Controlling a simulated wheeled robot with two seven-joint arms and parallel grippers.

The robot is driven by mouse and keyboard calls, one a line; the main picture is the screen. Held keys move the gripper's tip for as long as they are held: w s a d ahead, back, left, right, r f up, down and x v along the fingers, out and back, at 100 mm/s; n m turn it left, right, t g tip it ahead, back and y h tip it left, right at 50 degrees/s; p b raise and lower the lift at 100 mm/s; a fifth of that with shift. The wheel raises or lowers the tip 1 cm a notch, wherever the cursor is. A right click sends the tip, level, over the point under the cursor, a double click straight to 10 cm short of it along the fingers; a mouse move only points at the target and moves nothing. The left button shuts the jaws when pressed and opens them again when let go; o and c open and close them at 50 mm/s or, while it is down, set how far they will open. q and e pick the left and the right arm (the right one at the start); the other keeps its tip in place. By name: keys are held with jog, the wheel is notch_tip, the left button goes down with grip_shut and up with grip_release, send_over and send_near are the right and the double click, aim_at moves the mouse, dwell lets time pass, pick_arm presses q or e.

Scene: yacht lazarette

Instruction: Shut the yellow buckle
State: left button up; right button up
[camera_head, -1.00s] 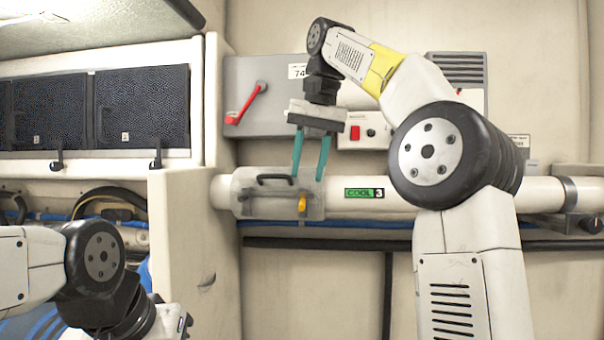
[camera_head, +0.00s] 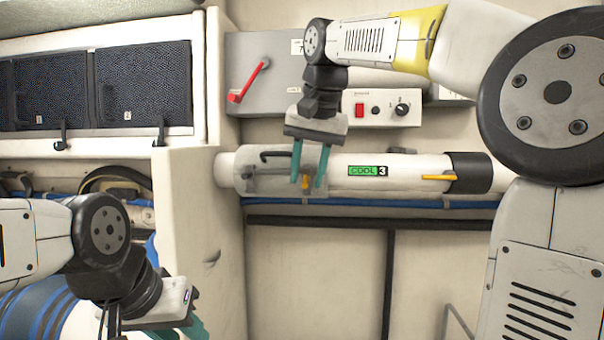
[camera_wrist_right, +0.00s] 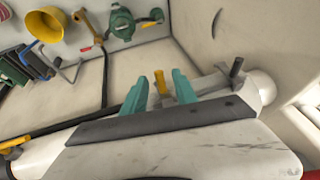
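A small yellow buckle (camera_head: 306,182) sits on the front of the grey cover (camera_head: 250,172) at the left end of a white pipe. My right gripper (camera_head: 308,182) is open, with its teal fingers on either side of the buckle. In the right wrist view, the yellow buckle (camera_wrist_right: 160,82) stands up between the two fingertips (camera_wrist_right: 160,93), with a gap visible; contact is unclear.
The pipe (camera_head: 410,170) runs along the wall, with a green "COOL 3" label. A black handle (camera_head: 280,154) tops the cover. Above are a grey panel with a red lever (camera_head: 248,80) and a switch box (camera_head: 383,109). A cabinet side wall (camera_head: 200,240) stands close at left.

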jog(key=shift+f, duration=0.1)
grip_shut()
jog(key=shift+w+r+g, duration=0.3)
jog(key=shift+w+g, duration=0.25)
jog(key=shift+g, duration=0.15)
jog(key=shift+w+d+r+g+y, duration=0.15)
jog(key=shift+w+r+g, duration=0.1)
jog(key=shift+g, duration=0.4)
jog(key=shift+w+d+r+g+y, duration=0.15)
jog(key=shift+w+g, duration=0.1)
jog(key=shift+g, duration=0.4)
jog(key=shift+a, duration=0.1)
grip_release()
